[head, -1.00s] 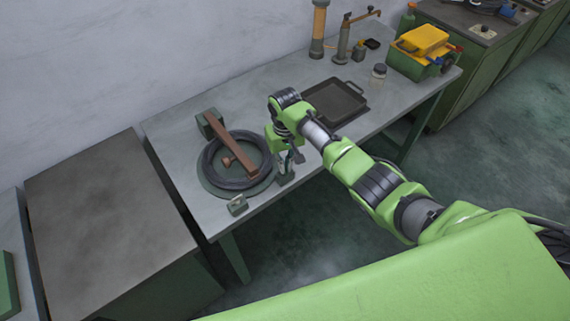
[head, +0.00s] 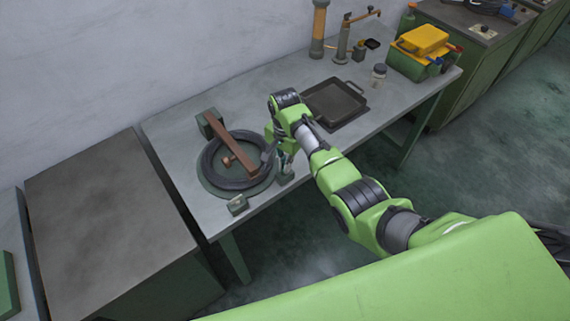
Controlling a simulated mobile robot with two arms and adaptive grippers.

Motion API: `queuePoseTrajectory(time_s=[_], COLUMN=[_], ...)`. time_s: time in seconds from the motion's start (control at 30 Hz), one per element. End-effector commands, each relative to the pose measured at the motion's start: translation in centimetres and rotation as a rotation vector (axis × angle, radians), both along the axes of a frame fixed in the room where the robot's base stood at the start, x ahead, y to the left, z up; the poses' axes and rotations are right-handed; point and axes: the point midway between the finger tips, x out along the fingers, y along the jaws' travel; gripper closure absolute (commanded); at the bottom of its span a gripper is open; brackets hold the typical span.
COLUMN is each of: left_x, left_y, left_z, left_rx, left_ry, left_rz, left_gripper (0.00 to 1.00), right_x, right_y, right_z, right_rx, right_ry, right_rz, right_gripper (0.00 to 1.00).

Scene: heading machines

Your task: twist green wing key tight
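My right gripper (head: 277,159) points down at the front edge of the bench, beside the round coil fixture. It is just above a small grey-green block (head: 285,179). The fingers are small and dark, and I cannot tell whether they are open or shut. I cannot make out the green wing key; it may be hidden at the gripper or too small to tell. The round fixture holds a dark ring-shaped coil (head: 211,172) with a brown bar (head: 231,147) lying across it. My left gripper is not in view.
Another small block (head: 238,205) sits at the bench's front edge. A dark tray (head: 335,103), a jar (head: 379,75) and a green-yellow toolbox (head: 423,52) stand to the right on the grey bench (head: 185,107). A dark-topped cabinet (head: 105,215) stands at left.

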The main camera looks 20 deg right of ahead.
Motion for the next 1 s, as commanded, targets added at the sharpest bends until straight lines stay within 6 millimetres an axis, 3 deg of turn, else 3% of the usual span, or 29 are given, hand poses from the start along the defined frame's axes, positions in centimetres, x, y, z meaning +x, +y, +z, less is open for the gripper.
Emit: queuePoseTrajectory(time_s=[0.4,1.0], left_x=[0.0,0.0], left_y=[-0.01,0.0], left_z=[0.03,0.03], left_rx=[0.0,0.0], left_ry=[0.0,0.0], left_rz=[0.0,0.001], left_gripper=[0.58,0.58], right_x=[0.31,0.35], right_y=[-0.07,-0.09], right_z=[0.29,0.32], right_rx=[-0.001,-0.001], right_ry=[-0.009,-0.01], right_rz=[-0.26,-0.33], right_gripper=[1.0,1.0])
